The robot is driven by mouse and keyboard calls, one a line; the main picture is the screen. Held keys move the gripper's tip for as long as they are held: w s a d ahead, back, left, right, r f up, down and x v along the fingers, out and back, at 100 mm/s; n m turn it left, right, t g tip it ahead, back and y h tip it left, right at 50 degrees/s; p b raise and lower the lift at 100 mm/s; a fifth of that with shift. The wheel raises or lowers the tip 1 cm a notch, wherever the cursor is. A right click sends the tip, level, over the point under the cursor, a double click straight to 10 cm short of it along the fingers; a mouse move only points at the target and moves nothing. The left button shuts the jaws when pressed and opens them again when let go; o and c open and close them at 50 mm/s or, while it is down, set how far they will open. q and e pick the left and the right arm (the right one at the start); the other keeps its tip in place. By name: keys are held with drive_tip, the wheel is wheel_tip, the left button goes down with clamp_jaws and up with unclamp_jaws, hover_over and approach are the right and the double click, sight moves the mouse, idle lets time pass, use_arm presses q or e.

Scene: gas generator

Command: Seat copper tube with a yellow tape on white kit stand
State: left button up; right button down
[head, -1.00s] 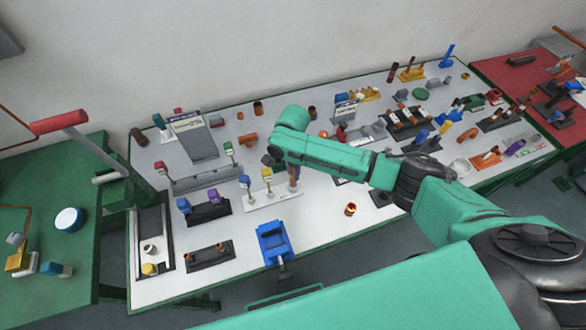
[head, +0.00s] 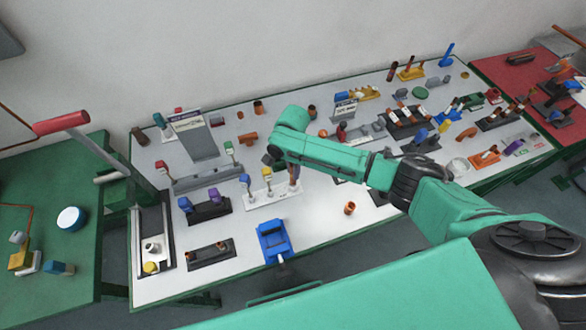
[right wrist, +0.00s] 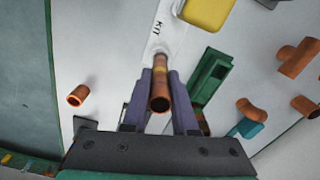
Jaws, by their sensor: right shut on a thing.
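The copper tube (right wrist: 160,98) with a yellow tape band (right wrist: 160,69) stands between the purple-grey fingers of my right gripper (right wrist: 161,84), which is shut on it. The tube's open end faces the wrist camera, and its far end meets the end of the white kit stand (right wrist: 164,38) marked KIT. I cannot tell whether it is fully seated. In the head view the white kit stand (head: 281,196) carries a blue-topped and a yellow-topped piece. There my right gripper (head: 294,180) is at the stand's right end, with the tube mostly hidden. My left gripper is not in view.
A blue holder (head: 273,242) stands in front of the kit stand. A loose copper fitting (head: 349,208) lies to the right. A black stand (head: 209,207) with blue and purple pieces is on the left.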

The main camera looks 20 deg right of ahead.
drive_tip(key=shift+r+p, duration=0.1)
drive_tip(key=shift+p, duration=0.3)
drive_tip(key=shift+f+b, duration=1.2)
drive_tip(key=shift+f, duration=0.95)
drive_tip(key=c, duration=0.6)
unclamp_jaws()
wheel_tip(320, 180, up, 15)
drive_tip(key=shift+f+b, duration=0.15)
drive_tip(key=shift+b, duration=0.55)
